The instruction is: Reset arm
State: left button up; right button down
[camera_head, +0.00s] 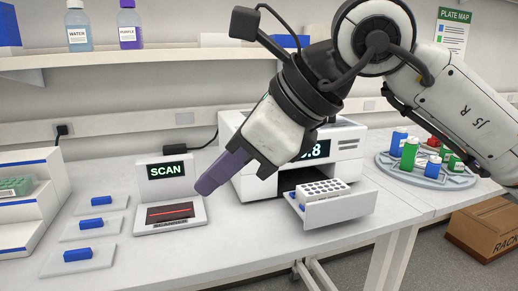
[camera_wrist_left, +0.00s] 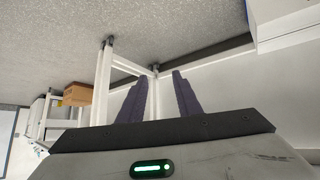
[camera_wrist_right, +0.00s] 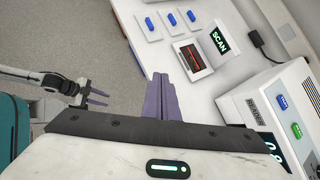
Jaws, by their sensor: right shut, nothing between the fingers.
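My right gripper (camera_head: 207,187) reaches down from the upper right in the head view, above the bench near the scanner (camera_head: 170,214). Its purple fingers are together and empty; in the right wrist view they also meet (camera_wrist_right: 160,82). It touches nothing that I can see. My left gripper (camera_wrist_left: 160,76) is out of the head view. In the left wrist view its two purple fingers stand apart with nothing between them, and floor and bench legs lie beyond. The left arm's fingers also show at the left of the right wrist view (camera_wrist_right: 95,98).
A white reader (camera_head: 238,186) has its drawer (camera_head: 338,212) out, with a well plate (camera_head: 324,189) at it. Blue pieces lie on several small plates (camera_head: 100,260) left of the scanner. A round rack (camera_head: 430,180) with green, blue and red containers stands at right. A shelf (camera_head: 130,58) runs above.

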jog(key=s+a+f+m+g+y, duration=0.1)
jog(key=s+a+m+g+y, duration=0.1)
jog(key=s+a+g+y, duration=0.55)
jog(key=w+d+f+m+t+y+p, duration=0.25)
jog(key=w+d+m+t+y, duration=0.55)
jog(key=m+t, duration=1.05)
jog(key=w+d+f+m+t+h, duration=0.25)
jog(key=d+f+m+h, duration=0.3)
jog(key=f+m, duration=0.3)
jog(key=w+d+f+m+t+h, duration=0.1)
jog(key=w+d+f+m+h, duration=0.25)
jog(key=f+m+h, duration=0.55)
jog(key=s+d+f+m+g+h, duration=0.1)
jog(key=s+d+f+m+h, duration=0.2)
jog(key=f, duration=0.5)
jog(key=s+d+f+m+g+h, duration=0.1)
jog(key=s+d+f+m+g, duration=0.1)
jog(key=d+f+m, duration=0.35)
pick_arm(q)
jog(key=shift+s+a+r, duration=0.25)
jog(key=shift+s+r, duration=0.05)
jog(key=shift+s, duration=0.35)
pick_arm(e)
jog(key=s+d+f+m+g+h, duration=0.2)
jog(key=s+f+g, duration=0.4)
jog(key=s+f, duration=1.1)
jog(key=shift+s+d+f+m+g, duration=0.25)
jog(key=shift+d+f+m+g, duration=0.1)
jog(key=shift+d+f+m, duration=0.3)
